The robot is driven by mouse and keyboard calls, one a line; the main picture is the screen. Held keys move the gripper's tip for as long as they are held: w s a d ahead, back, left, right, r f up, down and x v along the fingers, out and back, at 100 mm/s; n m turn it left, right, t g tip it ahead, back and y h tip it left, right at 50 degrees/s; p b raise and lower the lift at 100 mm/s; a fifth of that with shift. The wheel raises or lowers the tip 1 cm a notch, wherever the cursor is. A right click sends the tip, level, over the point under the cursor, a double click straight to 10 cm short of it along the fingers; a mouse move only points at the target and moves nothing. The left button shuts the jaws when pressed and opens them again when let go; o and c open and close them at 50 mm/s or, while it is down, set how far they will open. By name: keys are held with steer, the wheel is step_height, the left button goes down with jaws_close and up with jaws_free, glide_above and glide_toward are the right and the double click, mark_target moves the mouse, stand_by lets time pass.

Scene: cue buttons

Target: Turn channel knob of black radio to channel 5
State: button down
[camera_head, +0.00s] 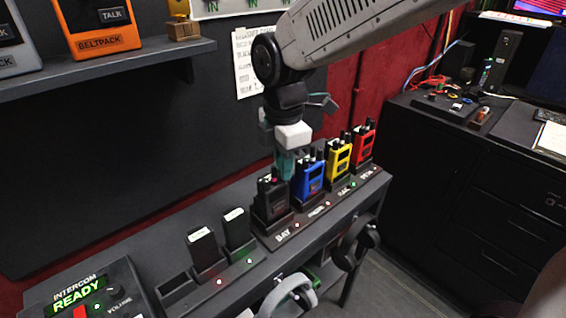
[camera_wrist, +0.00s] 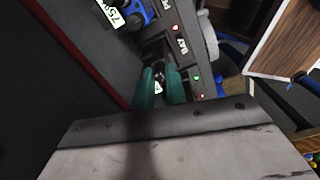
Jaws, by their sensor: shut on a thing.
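The black radio (camera_head: 271,199) stands upright in the front slot of the charging dock, above the label BAY. My gripper (camera_head: 286,165) points down at the top of this radio, with its teal fingers at the radio's upper right. In the wrist view, the gripper (camera_wrist: 161,87) has its two teal fingers close together around a small part on the radio's top. The fingers are shut on that part, which looks like the channel knob. The fingers hide most of it, so its channel setting cannot be read.
Blue (camera_head: 309,176), yellow (camera_head: 338,163) and red (camera_head: 364,145) radios stand in the dock close behind. Two dark battery packs (camera_head: 203,247) with white labels stand nearer the front. A headset (camera_head: 289,297) hangs at the table's edge. A shelf (camera_head: 110,65) juts out at upper left.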

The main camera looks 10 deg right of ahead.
steer(key=shift+m, duration=1.1)
steer(key=c, duration=1.4)
jaws_free()
steer(key=shift+r, duration=0.1)
step_height(320, 180, up, 8)
steer(key=shift+f, duration=0.15)
